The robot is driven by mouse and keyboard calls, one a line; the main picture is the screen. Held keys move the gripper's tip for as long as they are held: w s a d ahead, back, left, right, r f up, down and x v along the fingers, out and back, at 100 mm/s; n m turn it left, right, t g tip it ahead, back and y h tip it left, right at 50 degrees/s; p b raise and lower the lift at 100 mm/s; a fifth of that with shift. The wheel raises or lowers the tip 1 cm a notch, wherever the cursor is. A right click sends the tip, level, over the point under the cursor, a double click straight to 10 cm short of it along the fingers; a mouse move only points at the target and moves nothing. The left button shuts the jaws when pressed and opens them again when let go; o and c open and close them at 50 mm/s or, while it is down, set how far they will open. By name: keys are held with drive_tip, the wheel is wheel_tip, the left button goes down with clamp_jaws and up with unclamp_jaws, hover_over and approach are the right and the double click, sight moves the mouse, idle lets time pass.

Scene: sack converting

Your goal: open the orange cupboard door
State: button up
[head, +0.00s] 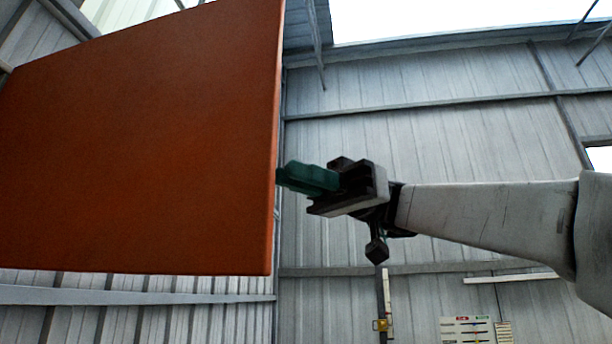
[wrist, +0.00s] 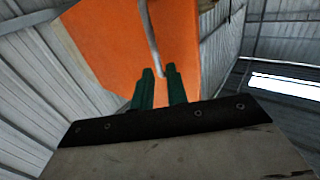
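The orange door (head: 140,140) is a large flat panel that fills the left of the head view. Its right edge stands near my gripper, and its handle does not show there. My gripper (head: 284,177) is at this edge, its green fingertips reaching the edge or just behind it. In the wrist view the door (wrist: 105,45) lies ahead, with a grey bar handle (wrist: 150,35) running down to my gripper (wrist: 159,70). The two green fingers stand close together, with the bar's lower end between their tips. They appear shut on the handle; the exact contact is small and dark.
Grey corrugated walls (head: 430,150) stand behind. A small notice board (head: 468,329) is low at the right, beside a thin post (head: 384,300). The space right of the door around my arm looks clear. No cupboard body can be made out.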

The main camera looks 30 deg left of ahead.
sight(212, 197)
clamp_jaws()
drive_tip(key=s+d+f+m+t+h, duration=0.2)
drive_tip(key=s+d+f+m+t, duration=0.1)
drive_tip(key=d+f+m+t, duration=1.1)
drive_tip(key=s+a+r+n+t+y, duration=0.1)
drive_tip(key=s+a+r+t, duration=0.25)
drive_tip(key=s+r, duration=0.45)
drive_tip(key=s+a+r+n+t+y, duration=0.15)
drive_tip(key=s+r+t, duration=0.25)
drive_tip(key=s+r, duration=0.4)
drive_tip(key=shift+m, duration=0.25)
drive_tip(key=x, duration=1.2)
drive_tip(key=shift+w+a+r, duration=0.25)
drive_tip(key=shift+w+a, duration=0.1)
drive_tip(key=shift+a, duration=0.1)
drive_tip(key=shift+w+a, duration=0.15)
drive_tip(key=shift+w, duration=0.3)
